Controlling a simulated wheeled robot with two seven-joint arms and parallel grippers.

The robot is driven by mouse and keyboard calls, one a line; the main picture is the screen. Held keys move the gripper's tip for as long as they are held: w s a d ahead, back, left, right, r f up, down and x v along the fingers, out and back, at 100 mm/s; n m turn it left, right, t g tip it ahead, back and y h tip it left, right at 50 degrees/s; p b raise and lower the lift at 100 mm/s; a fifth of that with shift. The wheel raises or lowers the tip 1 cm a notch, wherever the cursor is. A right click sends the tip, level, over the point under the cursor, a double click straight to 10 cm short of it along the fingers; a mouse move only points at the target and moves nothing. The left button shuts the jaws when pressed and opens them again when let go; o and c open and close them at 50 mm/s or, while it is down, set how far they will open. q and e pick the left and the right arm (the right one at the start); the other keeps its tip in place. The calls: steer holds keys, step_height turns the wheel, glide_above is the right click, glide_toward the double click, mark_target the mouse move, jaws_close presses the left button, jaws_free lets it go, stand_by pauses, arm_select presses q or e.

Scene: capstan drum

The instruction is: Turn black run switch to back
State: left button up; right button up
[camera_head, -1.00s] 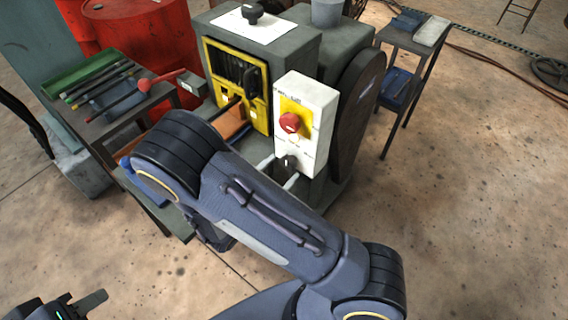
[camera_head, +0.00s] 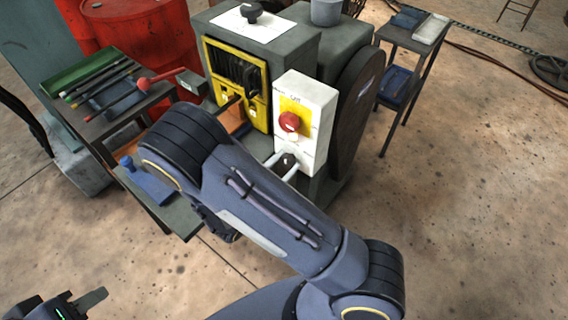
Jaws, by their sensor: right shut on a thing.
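The white switch box (camera_head: 318,112) stands at the front of the grey machine. It bears a red button (camera_head: 289,122) on a yellow plate, and below it the black run switch (camera_head: 287,161). My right arm crosses the middle of the view. The pale fingers of my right gripper (camera_head: 283,166) are shut on the black run switch; its exact angle is hard to read between them. My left gripper (camera_head: 75,304) is at the bottom left, far from the box and partly cut off by the frame edge; its jaw gap is unclear.
A side table (camera_head: 165,212) with a green tray (camera_head: 88,72), rods and a blue tool (camera_head: 148,182) stands left. A red-knobbed lever (camera_head: 160,79) reaches over it. Red drums (camera_head: 150,35) stand behind. A small table (camera_head: 415,38) stands right.

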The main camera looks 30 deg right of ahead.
steer(key=n+p, duration=0.2)
steer(key=n, duration=0.2)
steer(key=shift+r+n, duration=0.1)
steer(key=shift+n, duration=0.3)
steer(key=shift+w+a+n+p, duration=0.1)
steer(key=shift+n+p, duration=0.9)
steer(key=shift+n, duration=1.5)
steer(key=o, duration=1)
steer(key=shift+a, duration=0.1)
